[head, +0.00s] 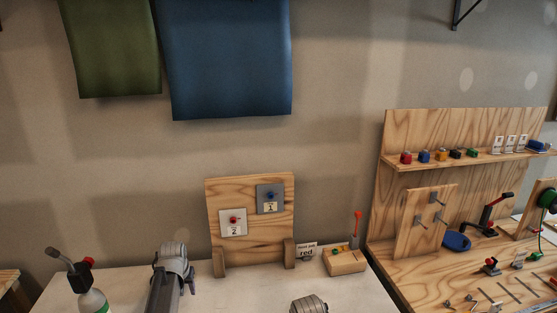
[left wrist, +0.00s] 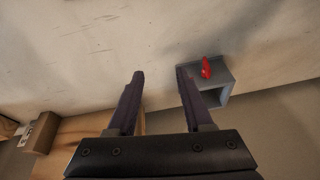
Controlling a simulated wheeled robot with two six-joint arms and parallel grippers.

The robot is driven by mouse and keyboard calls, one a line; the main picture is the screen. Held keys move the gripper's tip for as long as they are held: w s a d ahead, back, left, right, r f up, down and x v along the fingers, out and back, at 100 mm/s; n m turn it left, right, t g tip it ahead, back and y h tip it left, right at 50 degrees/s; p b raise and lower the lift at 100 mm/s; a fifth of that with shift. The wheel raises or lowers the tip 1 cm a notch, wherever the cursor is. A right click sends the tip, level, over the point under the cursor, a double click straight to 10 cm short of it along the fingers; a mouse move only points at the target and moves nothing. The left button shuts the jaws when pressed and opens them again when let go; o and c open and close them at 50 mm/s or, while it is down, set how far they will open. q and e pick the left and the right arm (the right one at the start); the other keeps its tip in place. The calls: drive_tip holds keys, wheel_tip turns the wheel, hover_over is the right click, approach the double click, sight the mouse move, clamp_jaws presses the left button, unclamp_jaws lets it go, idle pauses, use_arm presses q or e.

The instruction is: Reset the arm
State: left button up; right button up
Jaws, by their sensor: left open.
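My left arm (head: 172,272) rises from the bottom of the head view, in front of the light table; its fingertips are hard to make out there. In the left wrist view my left gripper (left wrist: 158,76) is open, two dark fingers wide apart with nothing between them. A grey box-like fixture with a red part (left wrist: 206,68) shows beside the right finger, apparently behind it. A rounded grey part (head: 310,304), seemingly of my right arm, shows at the bottom edge; the right gripper itself does not show.
A wooden panel (head: 251,240) carries a red button numbered 2 (head: 233,221) and a blue button numbered 1 (head: 270,197). A cluttered workbench (head: 385,248) is at right.

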use_arm(q)
drive_tip(key=s+d+m+g, duration=0.2)
drive_tip(key=s+d, duration=0.9)
drive_tip(key=d, duration=0.3)
drive_tip(key=s+d+f+m+g, duration=0.1)
drive_tip(key=s+d+m+g, duration=0.1)
drive_tip(key=s+d, duration=0.9)
drive_tip(key=d+m, duration=0.1)
drive_tip(key=d, duration=0.1)
drive_tip(key=shift+s+d, duration=0.35)
drive_tip(key=shift+s, duration=0.05)
drive_tip(key=shift+a, duration=0.1)
